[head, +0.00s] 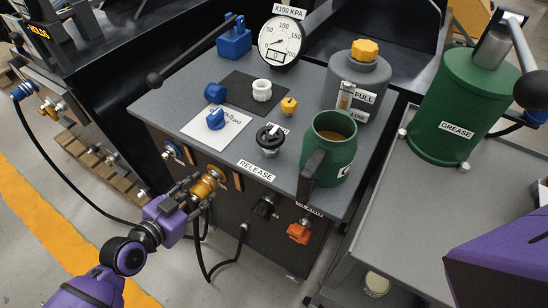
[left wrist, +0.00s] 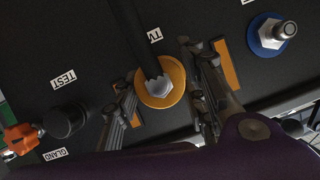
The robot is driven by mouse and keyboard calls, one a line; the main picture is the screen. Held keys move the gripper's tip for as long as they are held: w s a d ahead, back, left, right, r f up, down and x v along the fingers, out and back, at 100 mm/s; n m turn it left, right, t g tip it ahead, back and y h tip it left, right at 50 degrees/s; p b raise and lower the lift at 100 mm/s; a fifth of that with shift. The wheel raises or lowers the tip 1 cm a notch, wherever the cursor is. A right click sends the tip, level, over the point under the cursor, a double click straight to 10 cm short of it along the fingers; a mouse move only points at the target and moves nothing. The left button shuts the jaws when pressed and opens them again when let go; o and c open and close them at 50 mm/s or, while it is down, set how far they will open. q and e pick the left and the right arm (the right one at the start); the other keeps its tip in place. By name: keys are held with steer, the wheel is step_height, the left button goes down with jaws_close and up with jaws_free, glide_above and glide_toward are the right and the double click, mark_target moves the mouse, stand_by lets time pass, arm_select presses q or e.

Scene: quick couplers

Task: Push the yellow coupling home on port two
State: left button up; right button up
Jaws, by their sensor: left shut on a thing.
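The yellow coupling (head: 207,185) is at the front face of the grey-topped cabinet. A black hose hangs below it. My left gripper (head: 197,192) reaches it from the lower left and is shut on it. In the left wrist view the coupling shows as a yellow ring with a pale hex part (left wrist: 160,88), the black hose crossing over it. The fingers of my left gripper (left wrist: 163,103) lie on either side of it. A partly hidden label beside it seems to begin "TW". The port behind is hidden, and I cannot tell how deep the coupling sits. My right gripper is out of view.
A blue-ringed port (left wrist: 268,35) is beside the coupling. A black knob (head: 265,207) and an orange fitting (head: 298,232) stick out of the cabinet front. A green jug (head: 332,150), gauge (head: 281,42) and loose caps stand on top. A purple arm part of mine is at right.

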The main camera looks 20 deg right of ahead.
arm_select(q)
steer(key=shift+s+a+b, duration=0.3)
steer(key=shift+s+a, duration=0.4)
steer(key=shift+a, duration=0.25)
steer(key=shift+s+a, duration=0.2)
steer(key=shift+a, duration=0.05)
steer(key=shift+r, duration=0.1)
steer(key=shift+s+a+b, duration=0.4)
steer(key=shift+s+a, duration=0.15)
steer(key=shift+a, duration=0.25)
steer(key=shift+s+a+b, duration=0.35)
steer(key=shift+s+a, duration=0.25)
steer(key=shift+a, duration=0.2)
